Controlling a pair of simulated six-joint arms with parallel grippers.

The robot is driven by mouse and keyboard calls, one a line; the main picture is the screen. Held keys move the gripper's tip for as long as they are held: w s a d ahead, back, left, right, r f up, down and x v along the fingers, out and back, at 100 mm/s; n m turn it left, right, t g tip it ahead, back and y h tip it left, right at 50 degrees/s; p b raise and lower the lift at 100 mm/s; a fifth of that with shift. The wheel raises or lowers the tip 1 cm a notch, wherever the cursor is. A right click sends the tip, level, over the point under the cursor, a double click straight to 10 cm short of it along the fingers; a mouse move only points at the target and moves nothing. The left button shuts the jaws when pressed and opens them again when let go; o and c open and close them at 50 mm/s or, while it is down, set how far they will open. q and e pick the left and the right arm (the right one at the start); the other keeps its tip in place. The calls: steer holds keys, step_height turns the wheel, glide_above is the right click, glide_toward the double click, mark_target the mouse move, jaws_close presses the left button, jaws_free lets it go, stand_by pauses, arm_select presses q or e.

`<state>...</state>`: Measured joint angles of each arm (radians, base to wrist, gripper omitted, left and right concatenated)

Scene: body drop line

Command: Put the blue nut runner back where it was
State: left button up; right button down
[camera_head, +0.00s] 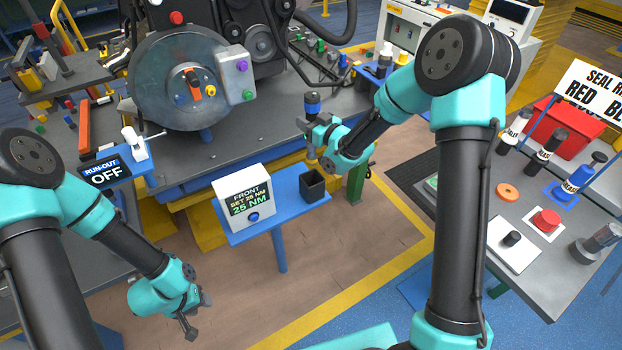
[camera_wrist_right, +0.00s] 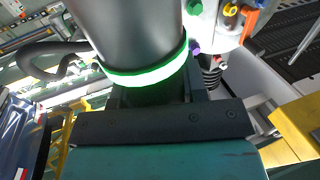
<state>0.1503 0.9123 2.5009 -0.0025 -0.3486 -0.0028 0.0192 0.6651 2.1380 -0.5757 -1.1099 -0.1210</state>
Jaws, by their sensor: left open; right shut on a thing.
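The blue nut runner (camera_head: 312,104) is upright in my right gripper (camera_head: 314,130), which is shut around its dark body. Its lower end hangs above the black square cup (camera_head: 313,184) on the blue shelf, apart from it. In the right wrist view, a dark cylinder with a lit green ring (camera_wrist_right: 148,72) is between the fingers. A white torque box (camera_head: 245,198) reading "FRONT SET 25 NM" and "25 NM" stands on the shelf beside the cup. My left gripper (camera_head: 196,318) is open and empty, low at the left over the floor.
A large grey hub disc (camera_head: 155,75) with a grey-purple box is behind the shelf. A RUN-OUT OFF sign (camera_head: 107,171) is at the left. The floor before the shelf is clear.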

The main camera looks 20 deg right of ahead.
step_height(320, 180, down, 13)
steer(key=shift+f, duration=0.15)
stand_by(0.4)
steer(key=shift+f, duration=1.9)
steer(key=c, duration=0.7)
jaws_free()
steer(key=shift+f, duration=0.2)
steer(key=shift+o, duration=0.2)
steer(key=shift+r, duration=0.15)
glide_toward(308, 161)
steer(key=shift+w+d+f, duration=0.15)
steer(key=shift+d+f, duration=0.3)
steer(key=shift+f, duration=0.15)
steer(key=shift+w+d+f, duration=0.15)
steer(key=shift+d+f, duration=0.3)
steer(key=shift+f, duration=0.2)
